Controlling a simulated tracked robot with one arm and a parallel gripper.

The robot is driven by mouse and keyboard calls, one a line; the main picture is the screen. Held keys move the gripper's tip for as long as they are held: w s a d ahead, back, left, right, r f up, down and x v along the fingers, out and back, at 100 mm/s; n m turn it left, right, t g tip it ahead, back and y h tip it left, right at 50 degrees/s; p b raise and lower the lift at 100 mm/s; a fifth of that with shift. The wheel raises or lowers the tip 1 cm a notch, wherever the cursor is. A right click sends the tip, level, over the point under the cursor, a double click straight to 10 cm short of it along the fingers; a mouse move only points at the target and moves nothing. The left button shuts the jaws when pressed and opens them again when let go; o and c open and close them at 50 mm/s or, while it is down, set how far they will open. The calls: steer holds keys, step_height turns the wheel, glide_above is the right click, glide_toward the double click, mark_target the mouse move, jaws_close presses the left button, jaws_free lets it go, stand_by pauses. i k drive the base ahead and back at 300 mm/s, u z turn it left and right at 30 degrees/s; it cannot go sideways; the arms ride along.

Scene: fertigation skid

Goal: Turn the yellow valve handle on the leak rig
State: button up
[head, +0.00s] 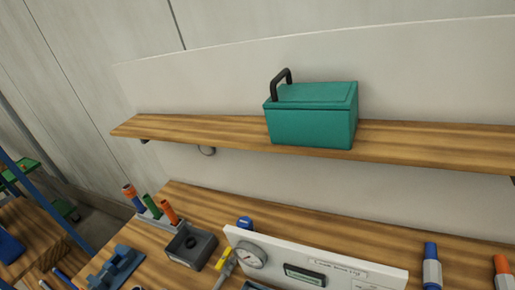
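The leak rig shows at the bottom of the head view as a white panel (330,264) standing on the wooden bench. It carries a round gauge (251,254) and a dark display (305,274). A small yellow handle (223,258) sits at its left end, beside the gauge, on a grey metal fitting. The lower part of the rig is cut off by the picture's bottom edge. My gripper is not in view.
A teal toolbox (312,114) with a dark handle stands on a wooden shelf (420,143) above the bench. On the bench (205,204) are a dark open box (188,247), a rack of coloured tools (154,213), a blue clamp-like tool (115,267) and a blue-capped bottle (431,268).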

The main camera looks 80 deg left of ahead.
mark_target(224, 261)
steer(key=z, duration=0.05)
steer(key=k, duration=1.2)
steer(key=u, duration=1.25)
steer(key=i, duration=1)
steer(key=z, duration=0.05)
